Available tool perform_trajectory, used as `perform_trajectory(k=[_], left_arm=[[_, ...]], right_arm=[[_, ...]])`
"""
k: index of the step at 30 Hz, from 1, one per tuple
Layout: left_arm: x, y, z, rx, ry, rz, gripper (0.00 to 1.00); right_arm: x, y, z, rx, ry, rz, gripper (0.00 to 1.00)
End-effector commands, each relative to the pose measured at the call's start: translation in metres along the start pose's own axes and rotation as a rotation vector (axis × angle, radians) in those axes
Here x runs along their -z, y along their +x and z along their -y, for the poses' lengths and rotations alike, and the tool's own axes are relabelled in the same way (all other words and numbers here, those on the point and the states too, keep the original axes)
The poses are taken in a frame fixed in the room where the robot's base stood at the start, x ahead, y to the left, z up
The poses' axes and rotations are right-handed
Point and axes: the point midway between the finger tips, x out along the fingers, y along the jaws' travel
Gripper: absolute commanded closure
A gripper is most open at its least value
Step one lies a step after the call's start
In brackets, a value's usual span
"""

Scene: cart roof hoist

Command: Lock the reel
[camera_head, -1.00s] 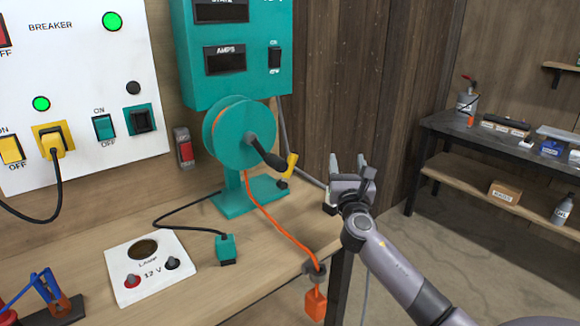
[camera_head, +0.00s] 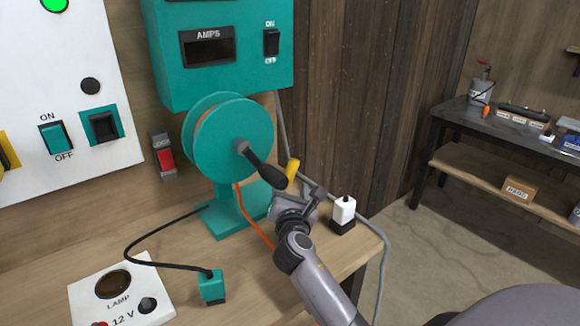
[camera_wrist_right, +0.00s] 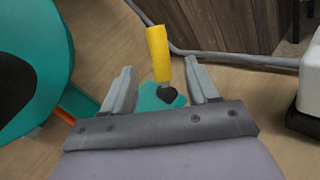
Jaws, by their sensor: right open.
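The teal reel (camera_head: 222,145), with orange cable on it, stands on a teal base on the bench. Its crank has a black grip (camera_head: 264,170) that points down to the right. A yellow lever (camera_head: 292,168) shows just behind the crank grip; in the right wrist view the yellow lever (camera_wrist_right: 158,52) rises from a dark pivot on a teal foot. My right gripper (camera_wrist_right: 161,76) is open, with a finger to each side of the lever's lower part in that view. I cannot tell whether they touch. My left gripper is not in view.
A white block with a black base (camera_head: 343,212) stands right of my gripper, near the bench edge. A grey cable (camera_head: 372,228) runs behind it. A teal plug (camera_head: 211,287) and a lamp panel (camera_head: 113,284) lie at front left. A shelf (camera_head: 500,135) stands far right.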

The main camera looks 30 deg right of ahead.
Motion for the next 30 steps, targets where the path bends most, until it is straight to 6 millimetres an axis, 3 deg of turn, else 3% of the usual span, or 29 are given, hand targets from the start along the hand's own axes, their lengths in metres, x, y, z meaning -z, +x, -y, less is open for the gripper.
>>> perform_trajectory(k=[5,18,30], left_arm=[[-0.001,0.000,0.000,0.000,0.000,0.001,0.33],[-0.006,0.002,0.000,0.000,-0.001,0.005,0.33],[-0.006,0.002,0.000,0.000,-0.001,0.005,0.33]], right_arm=[[0.000,0.011,-0.001,0.000,0.000,0.001,0.41],[0.000,0.063,0.000,0.001,0.001,0.001,0.41],[0.000,0.071,0.000,0.000,0.000,0.000,0.41]])
